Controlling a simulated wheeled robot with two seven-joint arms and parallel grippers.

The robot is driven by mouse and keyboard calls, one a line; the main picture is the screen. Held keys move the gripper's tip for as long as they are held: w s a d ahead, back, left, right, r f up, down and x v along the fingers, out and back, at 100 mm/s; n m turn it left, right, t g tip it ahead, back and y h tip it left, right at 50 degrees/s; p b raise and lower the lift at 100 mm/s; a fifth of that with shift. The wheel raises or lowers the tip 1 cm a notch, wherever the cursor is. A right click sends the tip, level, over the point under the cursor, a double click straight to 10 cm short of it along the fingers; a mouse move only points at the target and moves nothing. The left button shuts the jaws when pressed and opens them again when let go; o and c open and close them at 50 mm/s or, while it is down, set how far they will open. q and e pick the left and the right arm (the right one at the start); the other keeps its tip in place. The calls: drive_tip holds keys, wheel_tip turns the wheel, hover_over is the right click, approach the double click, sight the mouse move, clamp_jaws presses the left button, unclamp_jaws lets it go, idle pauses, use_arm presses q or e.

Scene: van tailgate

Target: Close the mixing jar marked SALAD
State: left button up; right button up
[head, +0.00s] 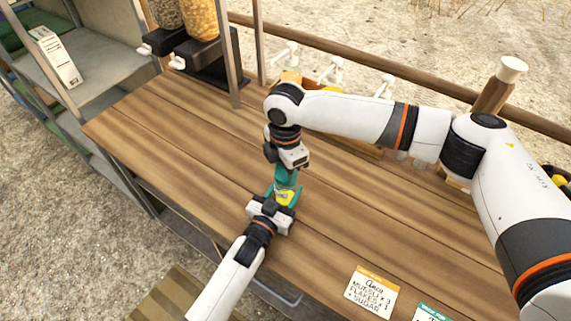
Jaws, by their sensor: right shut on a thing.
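A small jar with a yellow label or contents (284,197) stands at the middle of the wooden counter, mostly hidden between my grippers. I cannot read its marking. My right gripper (286,178) comes down from above and is shut at the jar's top, where teal shows. The lid is hard to tell apart from the fingers there. My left gripper (282,194) reaches in from the front, with a teal finger on either side of the jar. I cannot tell whether these fingers press on it.
The wooden counter (180,130) is mostly clear on the left. Dispensers (201,18) stand at the back left, with white taps (330,70) along the back. An order card (371,291) and a green-topped card (431,314) lie at the front right.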

drive_tip(key=shift+f, duration=0.55)
idle(0.4)
